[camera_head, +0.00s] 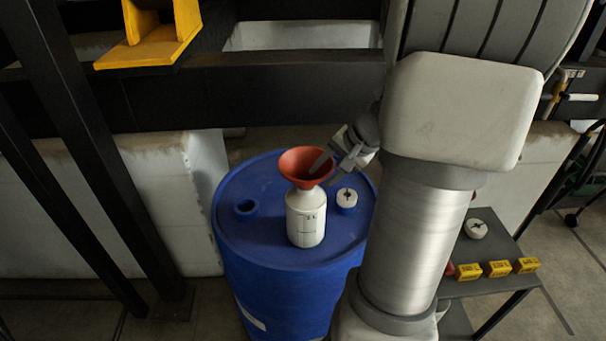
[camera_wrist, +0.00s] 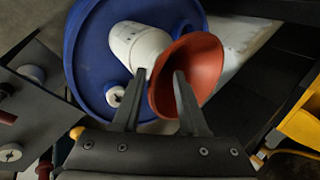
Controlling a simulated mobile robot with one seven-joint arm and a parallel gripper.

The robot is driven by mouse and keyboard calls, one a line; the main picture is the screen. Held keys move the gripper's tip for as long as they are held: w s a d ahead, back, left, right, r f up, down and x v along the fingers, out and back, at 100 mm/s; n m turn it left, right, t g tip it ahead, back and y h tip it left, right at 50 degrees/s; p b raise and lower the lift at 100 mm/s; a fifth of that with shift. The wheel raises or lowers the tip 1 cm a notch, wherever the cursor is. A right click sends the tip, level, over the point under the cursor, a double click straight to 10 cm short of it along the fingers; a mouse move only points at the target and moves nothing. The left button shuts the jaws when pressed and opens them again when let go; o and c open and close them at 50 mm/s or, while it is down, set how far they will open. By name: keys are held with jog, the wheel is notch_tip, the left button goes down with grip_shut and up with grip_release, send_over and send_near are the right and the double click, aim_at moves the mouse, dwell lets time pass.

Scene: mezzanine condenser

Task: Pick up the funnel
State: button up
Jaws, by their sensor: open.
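A red-orange funnel (camera_head: 303,166) sits in the top of a white bottle (camera_head: 305,220), which stands upright on a blue drum (camera_head: 240,265). In the wrist view the funnel (camera_wrist: 205,65) shows its wide mouth, and the bottle (camera_wrist: 138,43) is behind it. My gripper (camera_head: 324,170) is open at the right side of the funnel's rim. In the wrist view my gripper (camera_wrist: 160,74) has its right finger over the funnel's bowl and its left finger outside the rim. I cannot tell whether either finger touches. The funnel's spout is hidden.
A white cap-like piece (camera_head: 346,196) lies on the drum beside the bottle, and a blue bung (camera_head: 246,208) is at the left. A dark table (camera_head: 485,250) at the right holds several yellow blocks (camera_head: 497,269). Dark beams (camera_head: 290,85) run behind the drum.

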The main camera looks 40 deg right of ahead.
jog(key=shift+x, duration=1.05)
grip_shut()
